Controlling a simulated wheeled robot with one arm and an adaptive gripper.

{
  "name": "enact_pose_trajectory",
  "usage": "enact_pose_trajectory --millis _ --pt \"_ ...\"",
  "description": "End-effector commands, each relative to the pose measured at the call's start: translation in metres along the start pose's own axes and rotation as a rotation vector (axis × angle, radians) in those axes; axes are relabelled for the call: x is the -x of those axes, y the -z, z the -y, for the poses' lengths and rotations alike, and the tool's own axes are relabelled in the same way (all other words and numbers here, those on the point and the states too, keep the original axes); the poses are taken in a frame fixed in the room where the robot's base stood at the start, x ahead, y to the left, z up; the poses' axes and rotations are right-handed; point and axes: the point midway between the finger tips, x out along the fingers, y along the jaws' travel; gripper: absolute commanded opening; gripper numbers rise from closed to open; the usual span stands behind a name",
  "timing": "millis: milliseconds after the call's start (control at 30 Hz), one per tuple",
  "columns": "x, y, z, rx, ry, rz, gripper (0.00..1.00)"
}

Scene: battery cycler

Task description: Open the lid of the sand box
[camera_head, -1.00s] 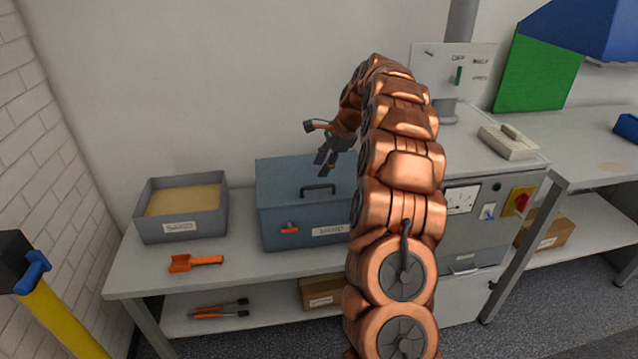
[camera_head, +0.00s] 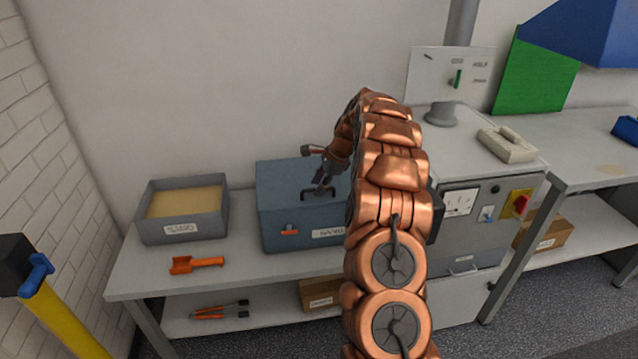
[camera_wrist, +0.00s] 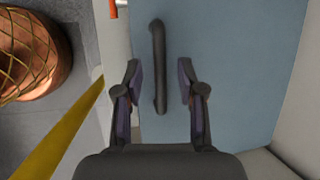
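The sand box (camera_head: 275,215) is a blue-grey chest on the bench, with a SAND label and an orange latch (camera_head: 289,230) on its front. Its lid (camera_wrist: 230,60) is down. A dark bar handle (camera_head: 318,196) lies on top of the lid. My gripper (camera_head: 322,187) is just above the handle. In the wrist view the handle (camera_wrist: 159,65) runs lengthwise, its near end between the two open fingers of my gripper (camera_wrist: 160,85). Neither finger appears to touch it. My arm hides the right end of the box.
An open grey tray (camera_head: 150,232) of sand stands left of the box. An orange scoop (camera_head: 196,264) lies in front of it. A grey machine (camera_head: 470,220) with a dial stands to the right. Orange-handled tools (camera_head: 220,311) and a cardboard box (camera_head: 318,293) are on the lower shelf.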

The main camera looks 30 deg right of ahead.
Motion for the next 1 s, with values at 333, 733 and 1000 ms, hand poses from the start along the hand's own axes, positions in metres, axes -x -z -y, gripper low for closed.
enact_pose_trajectory --millis 333,733,1000 --pt "-0.0015 0.0 0.0002 0.0 0.001 0.0 0.29" --pt "-0.0014 0.0 0.0002 0.0 0.001 0.0 0.0" --pt "-0.0013 0.0001 0.0003 0.0 0.001 0.0 0.0"
